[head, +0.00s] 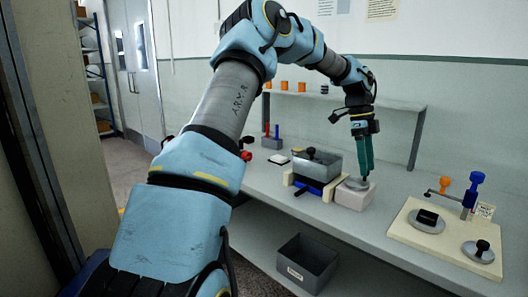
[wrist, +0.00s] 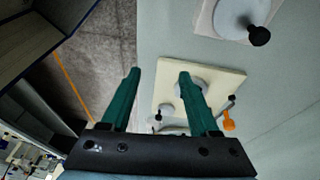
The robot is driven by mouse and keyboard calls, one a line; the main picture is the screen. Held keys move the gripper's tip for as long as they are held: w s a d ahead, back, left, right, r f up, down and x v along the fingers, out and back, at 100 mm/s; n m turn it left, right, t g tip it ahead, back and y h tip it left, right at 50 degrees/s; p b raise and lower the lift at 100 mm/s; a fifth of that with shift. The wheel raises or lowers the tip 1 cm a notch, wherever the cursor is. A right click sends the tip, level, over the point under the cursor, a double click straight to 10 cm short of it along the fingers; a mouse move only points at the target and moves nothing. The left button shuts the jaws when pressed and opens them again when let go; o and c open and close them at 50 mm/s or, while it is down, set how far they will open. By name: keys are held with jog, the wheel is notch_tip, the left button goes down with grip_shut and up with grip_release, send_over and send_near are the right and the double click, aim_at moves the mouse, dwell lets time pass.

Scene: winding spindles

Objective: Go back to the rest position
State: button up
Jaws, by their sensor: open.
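My gripper (head: 366,170) points down over the bench in the head view, in line with a grey disc (head: 354,184) on a pale block (head: 356,198). In the wrist view its two green fingers (wrist: 159,74) stand apart with nothing held between them. There a disc with a black knob (wrist: 258,35) lies up and right, clear of the fingers. A cream board (wrist: 228,80) with discs and an orange-handled part shows behind the fingers, partly hidden by the right one.
A grey box (head: 318,165) in a blue-and-cream holder stands left of the pale block. The cream board (head: 410,232) with blue and orange fittings is at the right. A labelled bin (head: 306,264) sits below the bench. A raised shelf (head: 390,102) runs along the wall.

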jog(key=s+a+f+n+t, duration=0.1)
jog(key=s+a+f+n, duration=0.1)
jog(key=s+a+n, duration=0.3)
jog(key=s+a+f+n+t+y, duration=0.1)
jog(key=s+a+f+n+t, duration=0.1)
jog(key=s+a+n, duration=0.4)
jog(key=s+a+f+n+t, duration=0.1)
jog(key=s+a+n, duration=0.4)
jog(key=a+n, duration=0.9)
jog(key=a+f, duration=0.1)
jog(key=a, duration=0.9)
jog(key=shift+s+a+y, duration=0.15)
jog(key=shift+a+y, duration=0.05)
jog(key=shift+y, duration=0.1)
